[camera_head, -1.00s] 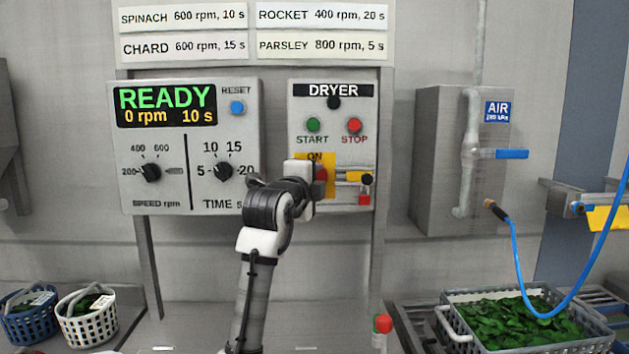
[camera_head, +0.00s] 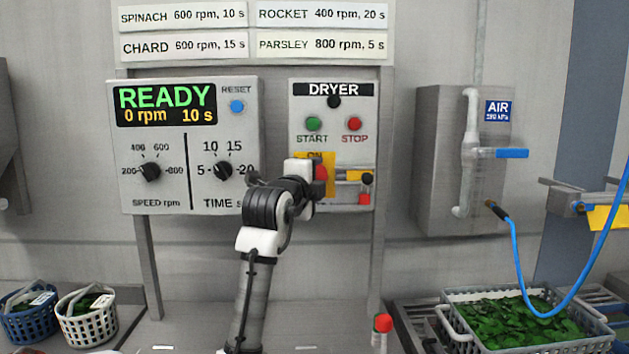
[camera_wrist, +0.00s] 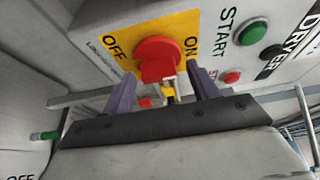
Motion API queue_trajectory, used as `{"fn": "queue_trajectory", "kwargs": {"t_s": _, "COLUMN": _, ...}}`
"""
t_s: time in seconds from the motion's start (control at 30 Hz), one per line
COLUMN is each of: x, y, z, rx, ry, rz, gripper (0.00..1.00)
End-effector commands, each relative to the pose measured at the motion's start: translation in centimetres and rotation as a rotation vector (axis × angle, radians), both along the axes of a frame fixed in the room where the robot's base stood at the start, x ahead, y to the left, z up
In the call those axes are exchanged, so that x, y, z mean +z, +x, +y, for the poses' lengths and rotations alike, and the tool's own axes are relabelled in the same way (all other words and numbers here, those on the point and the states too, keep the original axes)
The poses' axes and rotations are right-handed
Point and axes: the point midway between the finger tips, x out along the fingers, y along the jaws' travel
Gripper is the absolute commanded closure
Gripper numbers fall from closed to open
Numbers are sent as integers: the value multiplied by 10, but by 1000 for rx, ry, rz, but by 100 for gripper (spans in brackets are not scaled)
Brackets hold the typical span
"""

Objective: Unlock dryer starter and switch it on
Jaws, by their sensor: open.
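The dryer starter panel (camera_head: 302,106) is a grey box with a green START button (camera_head: 313,124) and a red STOP button (camera_head: 354,124). Below them is a red rotary switch (camera_wrist: 157,58) on a yellow plate (camera_wrist: 115,50) marked OFF and ON. In the head view my gripper mostly covers the switch (camera_head: 320,173). A yellow bar with a black knob (camera_head: 366,179) and a small red padlock-like piece (camera_head: 365,198) sit to its right. My gripper (camera_wrist: 160,92) is open, with its two fingers spread just before the switch. I cannot tell contact or the switch's exact setting.
The speed and time control box (camera_head: 190,148) stands close left of my arm, its display reading READY. An air box with a blue lever (camera_head: 511,153) and blue hose is at right. Baskets of greens stand at lower left and lower right. A red-topped button (camera_head: 382,323) is below.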

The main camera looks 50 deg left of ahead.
Motion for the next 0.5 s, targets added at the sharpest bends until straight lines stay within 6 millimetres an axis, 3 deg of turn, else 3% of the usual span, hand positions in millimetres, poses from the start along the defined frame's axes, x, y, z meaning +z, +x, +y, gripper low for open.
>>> {"fn": "queue_trajectory", "kwargs": {"t_s": 0.17, "x": -3, "y": -22, "z": -11, "rx": 2, "ry": 2, "rz": -2, "gripper": 41}}
{"fn": "queue_trajectory", "kwargs": {"t_s": 0.5, "x": -2, "y": -89, "z": -48, "rx": 2, "ry": 3, "rz": -2, "gripper": 41}}
